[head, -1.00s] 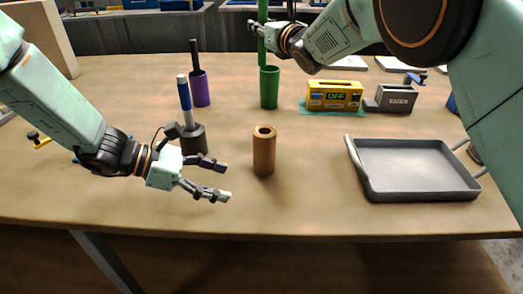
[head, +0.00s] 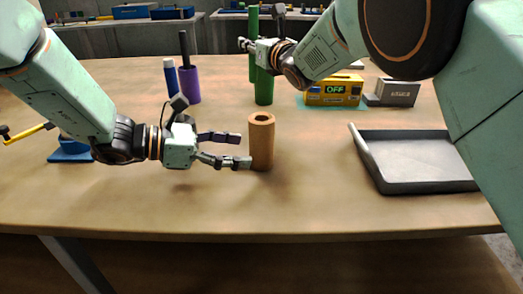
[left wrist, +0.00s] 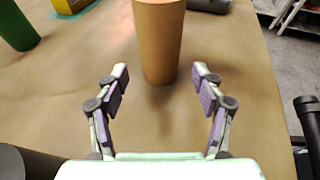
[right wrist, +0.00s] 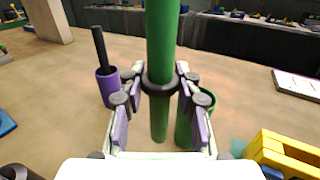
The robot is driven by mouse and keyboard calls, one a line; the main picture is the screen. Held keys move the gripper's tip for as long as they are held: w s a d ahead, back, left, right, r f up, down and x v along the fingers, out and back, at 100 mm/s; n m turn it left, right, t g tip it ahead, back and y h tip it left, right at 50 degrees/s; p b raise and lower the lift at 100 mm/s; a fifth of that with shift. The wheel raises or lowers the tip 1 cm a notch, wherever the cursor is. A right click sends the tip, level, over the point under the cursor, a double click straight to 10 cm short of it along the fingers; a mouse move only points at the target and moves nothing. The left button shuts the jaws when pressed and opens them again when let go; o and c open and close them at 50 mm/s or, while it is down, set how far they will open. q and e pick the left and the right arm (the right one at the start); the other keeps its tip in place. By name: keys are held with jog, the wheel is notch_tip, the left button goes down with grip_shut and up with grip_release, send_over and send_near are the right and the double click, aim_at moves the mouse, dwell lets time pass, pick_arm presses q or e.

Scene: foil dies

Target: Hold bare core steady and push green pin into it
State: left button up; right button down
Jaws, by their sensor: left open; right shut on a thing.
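The bare core (head: 262,142) is a brown upright tube with an open hole on top, standing on the table. My left gripper (head: 240,150) is open beside its left side in the head view. In the left wrist view the core (left wrist: 160,40) stands ahead, centred between the spread fingers, not gripped. My right gripper (head: 252,45) is shut on the green pin (head: 253,20), a tall upright rod. In the right wrist view the pin (right wrist: 162,40) has a dark collar at the fingers. Its lower end shows beside the green cup (right wrist: 202,100), apparently outside it.
A yellow box reading OFF (head: 333,92) and a grey block (head: 397,92) stand behind. A grey tray (head: 375,170) lies right of the core.

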aim_at(251, 151)
pick_arm(q)
jog(key=x, duration=0.4)
jog(key=shift+r+b, duration=0.1)
jog(key=shift+b, duration=0.3)
jog(key=shift+w+d+f, duration=0.25)
jog(key=shift+d, duration=0.2)
jog(key=shift+s+r, duration=0.1)
jog(key=shift+c, duration=0.8)
jog(key=c, duration=0.7)
